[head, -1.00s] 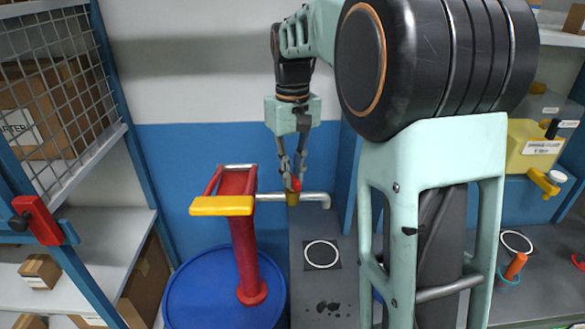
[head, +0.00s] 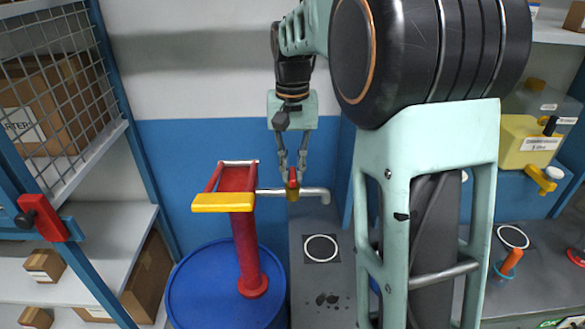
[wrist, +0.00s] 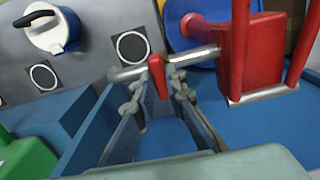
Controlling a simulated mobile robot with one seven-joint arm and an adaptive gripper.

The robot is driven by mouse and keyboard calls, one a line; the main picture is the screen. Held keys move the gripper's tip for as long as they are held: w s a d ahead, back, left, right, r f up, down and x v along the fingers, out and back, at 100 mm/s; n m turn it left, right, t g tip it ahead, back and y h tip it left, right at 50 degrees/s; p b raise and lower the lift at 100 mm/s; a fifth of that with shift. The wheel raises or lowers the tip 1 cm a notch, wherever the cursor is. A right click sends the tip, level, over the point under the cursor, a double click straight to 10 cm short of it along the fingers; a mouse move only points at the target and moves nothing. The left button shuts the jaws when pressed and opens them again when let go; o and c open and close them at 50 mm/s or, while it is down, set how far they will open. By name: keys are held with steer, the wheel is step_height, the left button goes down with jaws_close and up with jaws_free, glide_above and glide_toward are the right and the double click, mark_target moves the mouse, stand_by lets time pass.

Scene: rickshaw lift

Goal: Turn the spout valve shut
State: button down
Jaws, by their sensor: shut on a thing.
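The spout valve has a red handle (head: 292,178) on a brass body (head: 292,194), set in a silver spout pipe (head: 315,191) that runs right from the red pump and bends down at its end. My gripper (head: 292,170) points down from above, shut on the red handle. In the wrist view the handle (wrist: 157,76) lies between the fingertips of my gripper (wrist: 154,85), and it runs across the spout pipe (wrist: 130,73) there. The brass body is mostly hidden in the wrist view.
The red pump (head: 245,245) with a yellow lever (head: 223,202) stands on a blue drum (head: 205,290), close left of my gripper. A grey bench with a white ring mark (head: 321,248) lies below the spout. A yellow container (head: 527,148) is at right.

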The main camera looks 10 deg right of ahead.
mark_target(292, 172)
steer(key=c, duration=2)
jaws_free()
steer(key=shift+o, duration=0.2)
steer(key=shift+r, duration=0.1)
step_height(292, 172, up, 12)
